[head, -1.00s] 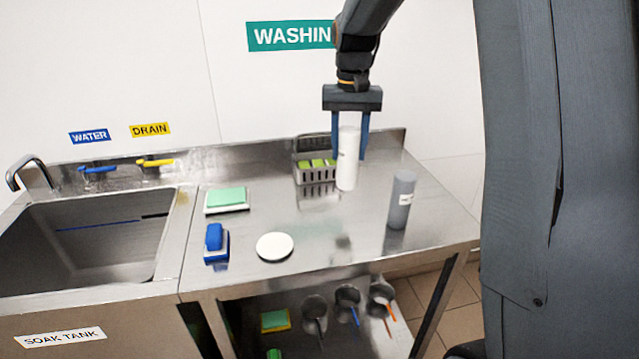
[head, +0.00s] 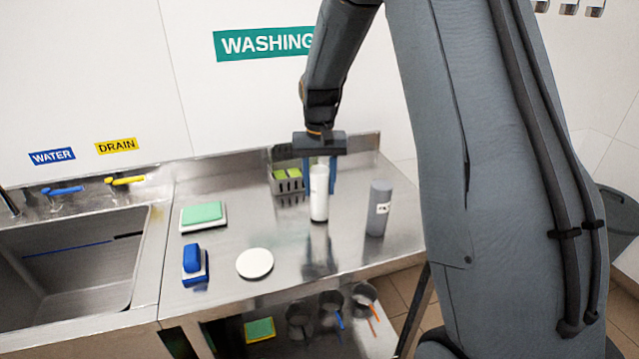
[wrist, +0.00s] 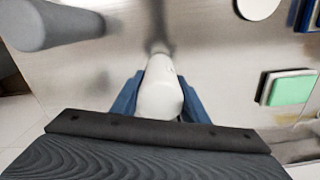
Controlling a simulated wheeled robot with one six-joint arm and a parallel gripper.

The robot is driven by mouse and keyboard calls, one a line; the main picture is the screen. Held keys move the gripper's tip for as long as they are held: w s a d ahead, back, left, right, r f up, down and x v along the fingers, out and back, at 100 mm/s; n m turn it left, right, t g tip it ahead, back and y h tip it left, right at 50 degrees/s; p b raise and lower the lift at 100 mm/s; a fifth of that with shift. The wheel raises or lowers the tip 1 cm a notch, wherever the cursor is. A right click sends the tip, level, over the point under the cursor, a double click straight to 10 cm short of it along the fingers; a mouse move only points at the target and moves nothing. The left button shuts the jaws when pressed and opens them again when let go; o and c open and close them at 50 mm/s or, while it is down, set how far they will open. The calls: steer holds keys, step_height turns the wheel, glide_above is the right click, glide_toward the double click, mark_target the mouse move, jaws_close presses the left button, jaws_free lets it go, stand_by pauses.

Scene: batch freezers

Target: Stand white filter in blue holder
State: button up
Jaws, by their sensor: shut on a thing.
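The white filter, an upright white cylinder (head: 319,195) with a small label, is over the right half of the steel counter (head: 235,228). My gripper (head: 319,188) is shut on it from above, with one blue finger on each side. The filter also shows in the wrist view (wrist: 160,88), between the blue fingers. Its lower end is close to the counter; I cannot tell whether it touches. I cannot make out a blue holder with certainty. A blue block-like piece on a base (head: 194,263) lies at the counter's left front.
A grey cylinder (head: 379,208) stands right of the filter. A grey basket (head: 288,181) is behind, a white disc (head: 255,263) front left, a green pad (head: 203,213) left. The sink (head: 70,265) is further left. Several scoops lie on the lower shelf.

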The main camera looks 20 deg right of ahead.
steer(key=shift+f, duration=0.2)
steer(key=shift+f, duration=0.1)
steer(key=o, duration=1)
steer(key=shift+f, duration=0.1)
steer(key=shift+c, duration=0.2)
steer(key=o, duration=0.4)
steer(key=shift+o, duration=0.2)
